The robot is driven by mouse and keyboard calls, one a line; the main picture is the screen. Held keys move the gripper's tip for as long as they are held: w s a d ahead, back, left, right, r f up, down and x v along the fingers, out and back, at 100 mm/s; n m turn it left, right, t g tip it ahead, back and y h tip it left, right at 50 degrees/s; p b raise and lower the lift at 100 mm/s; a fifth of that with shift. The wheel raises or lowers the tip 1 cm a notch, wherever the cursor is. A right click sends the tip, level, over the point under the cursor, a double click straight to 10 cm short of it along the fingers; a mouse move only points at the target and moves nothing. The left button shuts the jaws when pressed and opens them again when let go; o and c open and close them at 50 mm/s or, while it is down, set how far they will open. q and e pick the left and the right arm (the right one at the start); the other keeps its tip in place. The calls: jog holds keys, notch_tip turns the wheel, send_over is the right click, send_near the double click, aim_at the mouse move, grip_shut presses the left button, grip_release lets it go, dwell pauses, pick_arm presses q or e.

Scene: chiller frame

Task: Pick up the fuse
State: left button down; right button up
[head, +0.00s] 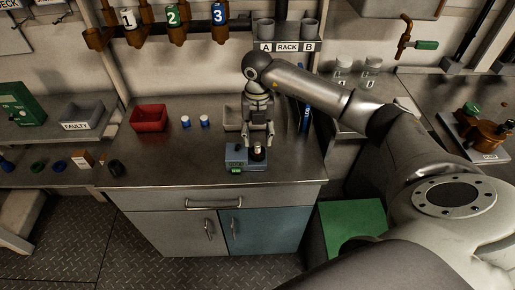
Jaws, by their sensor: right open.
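A blue-grey block (235,157) with a small green label sits near the front of the metal worktop. A short dark cylinder with a pale top (257,153), which looks like the fuse, stands upright on its right part. My right gripper (257,143) points down directly over this cylinder, open, with its fingertips close to the top. I cannot tell whether the fingers touch it. My left gripper is not in view.
A red bin (149,118) and two blue-and-white cylinders (195,121) stand to the left. A pale tray (232,118) is partly hidden behind my gripper. A grey "FAULTY" bin (83,115) is farther left. The cup rack (288,46) hangs above. The worktop's front left is clear.

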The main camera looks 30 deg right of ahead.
aim_at(257, 144)
notch_tip(257, 144, down, 4)
jog(key=shift+f+p, duration=0.25)
jog(key=shift+p, duration=0.4)
jog(key=shift+a, duration=0.1)
jog(key=shift+c, duration=0.2)
grip_shut()
